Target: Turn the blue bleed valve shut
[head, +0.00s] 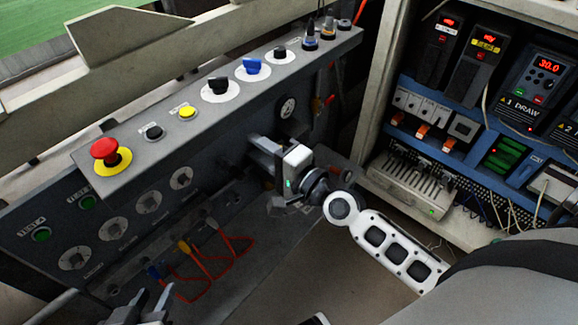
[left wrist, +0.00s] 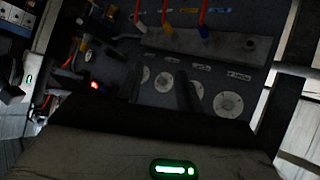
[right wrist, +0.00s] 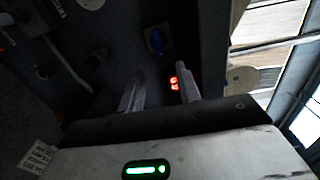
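In the right wrist view a blue valve-like handle (right wrist: 160,40) sits on a small dark plate, ahead of my right gripper (right wrist: 160,80) and apart from it. My right gripper's fingers are spread and empty; it also shows in the head view (head: 255,152), close to the panel front. My left gripper (head: 146,298) is low at the left, open and empty. Above it in the head view is a small blue handle (head: 153,272) on a hose row; a blue one also shows in the left wrist view (left wrist: 201,30). I cannot tell which blue handle is the bleed valve.
The sloping panel (head: 130,150) carries a red emergency button (head: 104,149), a yellow button (head: 187,112) and a blue knob (head: 252,66). Red hoses (head: 235,250) hang below it. An open electrical cabinet (head: 385,90) stands at the right.

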